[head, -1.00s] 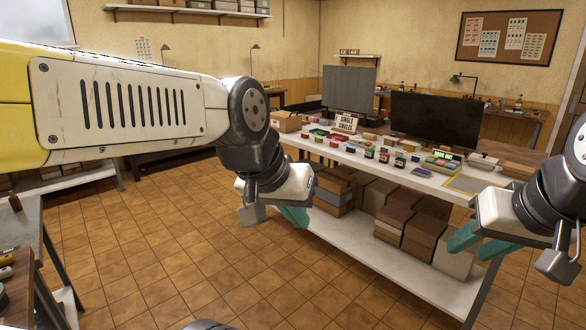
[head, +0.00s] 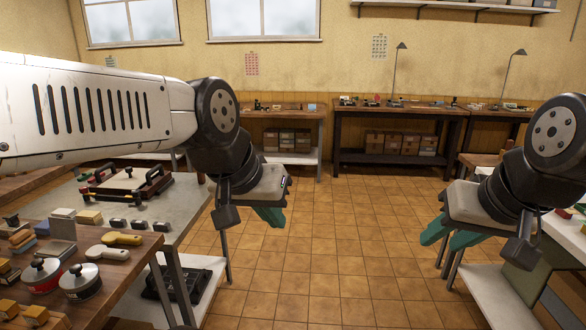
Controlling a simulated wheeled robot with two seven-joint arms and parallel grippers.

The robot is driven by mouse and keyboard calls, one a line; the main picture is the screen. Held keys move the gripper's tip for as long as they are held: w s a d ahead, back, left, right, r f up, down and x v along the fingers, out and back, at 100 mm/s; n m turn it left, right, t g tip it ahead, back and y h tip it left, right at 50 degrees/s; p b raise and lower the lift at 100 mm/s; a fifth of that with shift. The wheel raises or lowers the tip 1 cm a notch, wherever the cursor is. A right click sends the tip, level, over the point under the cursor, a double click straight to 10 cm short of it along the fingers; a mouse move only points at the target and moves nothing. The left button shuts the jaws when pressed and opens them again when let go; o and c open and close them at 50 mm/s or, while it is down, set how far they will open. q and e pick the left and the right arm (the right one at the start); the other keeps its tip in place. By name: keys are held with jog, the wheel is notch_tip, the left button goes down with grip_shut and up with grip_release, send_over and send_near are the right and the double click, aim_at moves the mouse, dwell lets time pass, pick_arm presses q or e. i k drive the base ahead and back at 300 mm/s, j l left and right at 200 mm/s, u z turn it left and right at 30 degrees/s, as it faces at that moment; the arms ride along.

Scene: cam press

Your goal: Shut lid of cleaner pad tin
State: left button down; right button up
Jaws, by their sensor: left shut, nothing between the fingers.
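I cannot make out a cleaner pad tin with an open lid for sure. Two round tins stand on the wooden bench at the lower left: a red one (head: 42,276) and a dark one (head: 81,282), each with a pale top and a black knob. My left gripper (head: 272,217) is shut and empty over the floor, right of the benches. My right gripper (head: 440,245) hangs at the right with its teal fingers apart and nothing visible between them. Both grippers are well away from the tins.
The wooden bench (head: 135,262) also holds a yellow-handled tool (head: 122,239) and small blocks. A grey table (head: 185,207) behind it carries a framed press-like device (head: 125,183). A white-shelved table (head: 495,292) is at the right. The tiled floor (head: 340,255) between is clear.

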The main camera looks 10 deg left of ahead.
aim_at(61, 228)
jog(key=i+u, duration=0.45)
jog(key=i+l+u, duration=0.2)
jog(key=i+u, duration=0.3)
jog(key=i+l+u, duration=1.05)
jog(key=u, duration=0.35)
jog(key=i+l+u, duration=0.2)
jog(key=u, duration=0.25)
jog(key=i+l+u, duration=0.1)
jog(key=l+u, duration=0.4)
jog(key=i+l+u, duration=0.1)
jog(key=l+u, duration=0.15)
jog(key=u, duration=0.25)
jog(key=l+u, duration=0.45)
jog(key=j, duration=0.1)
